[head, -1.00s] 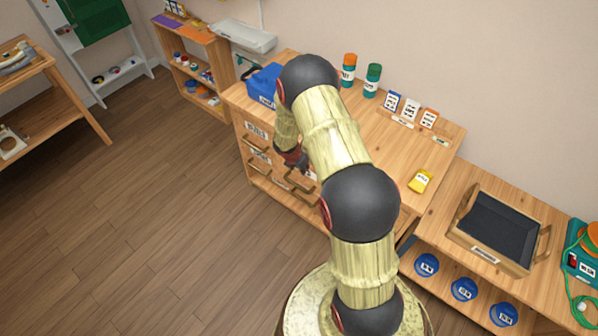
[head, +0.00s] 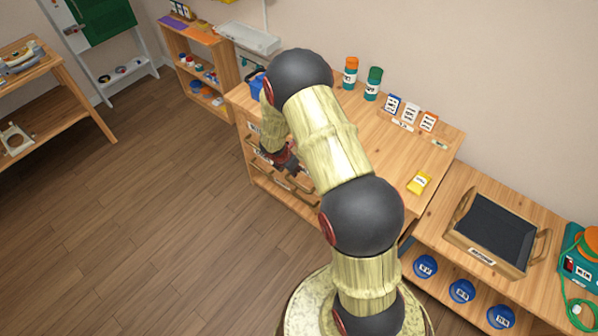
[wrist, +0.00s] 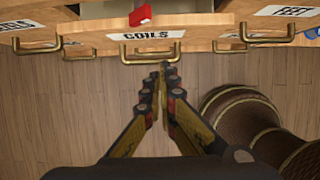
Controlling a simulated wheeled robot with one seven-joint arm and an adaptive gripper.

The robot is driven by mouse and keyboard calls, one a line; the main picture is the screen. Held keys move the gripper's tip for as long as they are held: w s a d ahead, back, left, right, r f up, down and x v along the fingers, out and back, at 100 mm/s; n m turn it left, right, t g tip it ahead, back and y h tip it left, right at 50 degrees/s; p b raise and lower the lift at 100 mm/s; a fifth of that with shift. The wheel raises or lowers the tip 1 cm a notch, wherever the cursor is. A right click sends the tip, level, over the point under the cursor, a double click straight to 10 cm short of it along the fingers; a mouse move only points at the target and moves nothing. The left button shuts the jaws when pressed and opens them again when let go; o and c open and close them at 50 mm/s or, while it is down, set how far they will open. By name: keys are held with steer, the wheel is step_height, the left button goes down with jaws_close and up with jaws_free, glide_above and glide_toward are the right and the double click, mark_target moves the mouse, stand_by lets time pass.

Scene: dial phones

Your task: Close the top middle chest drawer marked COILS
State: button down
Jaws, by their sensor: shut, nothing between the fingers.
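The COILS drawer (wrist: 190,33) shows at the top of the wrist view, with a white label and a brass bar handle (wrist: 150,59). It stands out from the chest, and part of its open inside shows behind the front, with a red object (wrist: 141,15) at its edge. My gripper (wrist: 163,70) is shut and empty, its fingertips just in front of the handle. I cannot tell whether they touch it. In the head view my gripper (head: 283,160) is at the front of the wooden chest (head: 370,150), and my arm hides much of the drawer fronts.
Neighbouring drawers flank COILS, one marked FEET (wrist: 290,12) at right. Bottles (head: 350,73), small cards and a yellow box (head: 419,183) stand on the chest top. A low shelf with a black-lined tray (head: 495,230) is at right. The floor at left is clear.

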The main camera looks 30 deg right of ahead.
steer(key=s+a+f+n+g+b, duration=0.1)
steer(key=s+a+f+n+b, duration=0.2)
steer(key=a+f, duration=0.75)
steer(key=s+f+n+h+b, duration=0.2)
steer(key=s+f+h, duration=0.35)
steer(key=f, duration=0.35)
steer(key=w+d+r+m+t+h, duration=0.3)
steer(key=w+r+m+t+h, duration=0.35)
steer(key=r, duration=0.55)
steer(key=w+d+n+g+h+b, duration=0.1)
steer(key=w+d+b, duration=0.2)
steer(key=d, duration=1)
steer(key=shift+w+d+f, duration=0.15)
steer(key=shift+w+f, duration=0.05)
steer(key=shift+w, duration=0.5)
steer(key=shift+n, duration=0.25)
